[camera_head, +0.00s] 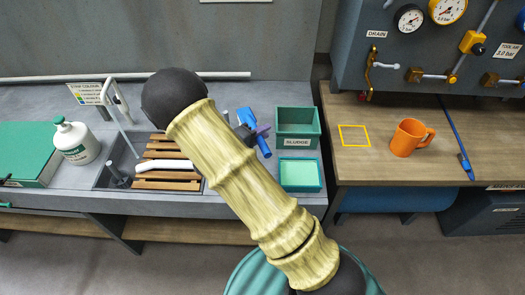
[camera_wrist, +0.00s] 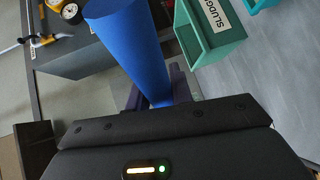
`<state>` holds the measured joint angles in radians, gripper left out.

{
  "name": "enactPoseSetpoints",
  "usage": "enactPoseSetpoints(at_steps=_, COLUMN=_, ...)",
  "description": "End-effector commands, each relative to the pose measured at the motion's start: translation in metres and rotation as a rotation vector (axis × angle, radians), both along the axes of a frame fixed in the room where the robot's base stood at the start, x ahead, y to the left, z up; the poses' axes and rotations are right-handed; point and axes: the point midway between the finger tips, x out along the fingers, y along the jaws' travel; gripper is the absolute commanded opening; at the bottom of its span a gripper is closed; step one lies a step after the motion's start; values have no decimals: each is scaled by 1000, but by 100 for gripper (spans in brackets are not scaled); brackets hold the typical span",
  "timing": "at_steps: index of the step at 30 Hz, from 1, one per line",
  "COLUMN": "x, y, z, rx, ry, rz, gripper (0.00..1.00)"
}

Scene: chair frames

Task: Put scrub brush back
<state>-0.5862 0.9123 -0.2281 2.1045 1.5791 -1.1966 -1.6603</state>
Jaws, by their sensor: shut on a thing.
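A blue thing with a thick, tapering handle, which looks like the scrub brush, is in my gripper (camera_head: 252,132). In the head view its blue handle (camera_head: 264,147) shows just left of the green bins, partly behind my arm. In the wrist view the blue handle (camera_wrist: 132,45) runs up from between my dark purple fingers (camera_wrist: 155,97). The fingers are shut on it. Its bristles are not clearly visible. A yellow square outline (camera_head: 354,126) is marked on the wooden bench at the right, with nothing in it.
A green SLUDGE bin (camera_head: 297,142) and a smaller tray (camera_head: 300,188) stand beside the gripper. A sink with wooden slats (camera_head: 165,185) and a white bottle (camera_head: 75,143) are at left. An orange mug (camera_head: 409,138) and a long blue tool (camera_head: 455,137) are on the right bench (camera_head: 375,172).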

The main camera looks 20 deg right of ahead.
Motion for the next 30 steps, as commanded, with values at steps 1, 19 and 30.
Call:
enactPoseSetpoints(at_steps=1, x=0, y=1, z=-9, rx=0, ry=-2, rz=1, gripper=0)
enactPoseSetpoints(at_steps=19, x=0, y=-3, z=-78, rx=0, ry=-1, rz=-6, gripper=0)
enactPoseSetpoints(at_steps=30, x=0, y=-3, z=-78, rx=0, ry=-1, rz=-5, gripper=0)
